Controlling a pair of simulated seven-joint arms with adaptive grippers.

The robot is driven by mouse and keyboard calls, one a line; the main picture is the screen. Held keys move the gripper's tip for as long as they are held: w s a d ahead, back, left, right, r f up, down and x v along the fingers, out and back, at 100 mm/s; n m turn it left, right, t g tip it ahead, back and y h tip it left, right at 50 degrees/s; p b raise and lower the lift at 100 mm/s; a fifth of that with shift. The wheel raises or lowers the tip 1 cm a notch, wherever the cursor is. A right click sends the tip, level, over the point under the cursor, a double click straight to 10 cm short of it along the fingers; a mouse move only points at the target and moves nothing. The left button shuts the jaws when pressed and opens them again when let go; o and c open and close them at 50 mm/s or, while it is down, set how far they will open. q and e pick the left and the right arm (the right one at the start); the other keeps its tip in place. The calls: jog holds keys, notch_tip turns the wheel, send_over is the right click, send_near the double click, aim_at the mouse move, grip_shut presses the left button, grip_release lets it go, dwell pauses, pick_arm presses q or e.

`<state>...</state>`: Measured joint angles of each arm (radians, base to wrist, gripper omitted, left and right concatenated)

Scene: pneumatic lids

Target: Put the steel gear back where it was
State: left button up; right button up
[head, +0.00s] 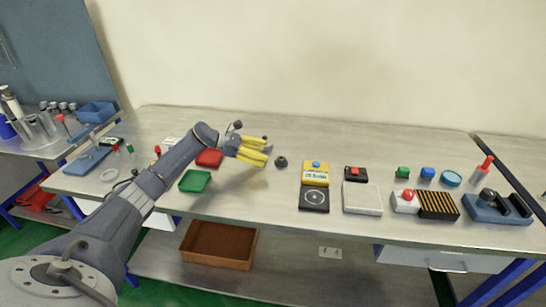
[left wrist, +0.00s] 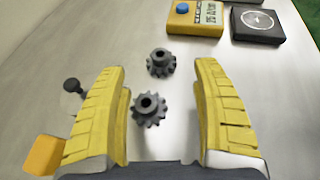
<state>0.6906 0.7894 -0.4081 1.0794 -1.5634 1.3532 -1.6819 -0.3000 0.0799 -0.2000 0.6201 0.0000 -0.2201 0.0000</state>
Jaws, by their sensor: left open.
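Two dark grey toothed gears show in the left wrist view. One gear (left wrist: 150,112) lies between my open fingers, apart from both. The other gear (left wrist: 160,63) is farther out, near the level of the fingertips. I cannot tell which one is the steel gear. In the head view only one gear (head: 281,162) shows, on the table just right of my left gripper (head: 267,152); the gripper appears to hide the other. My left gripper is open, low over the table, its yellow fingers pointing right. My right gripper is not in view.
A red tray (head: 209,158) and a green tray (head: 195,181) lie left. A dark knob (left wrist: 72,86) is beside the left finger. Several devices stand farther right.

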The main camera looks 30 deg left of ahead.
pick_arm(q)
jog(key=shift+v, duration=2.35)
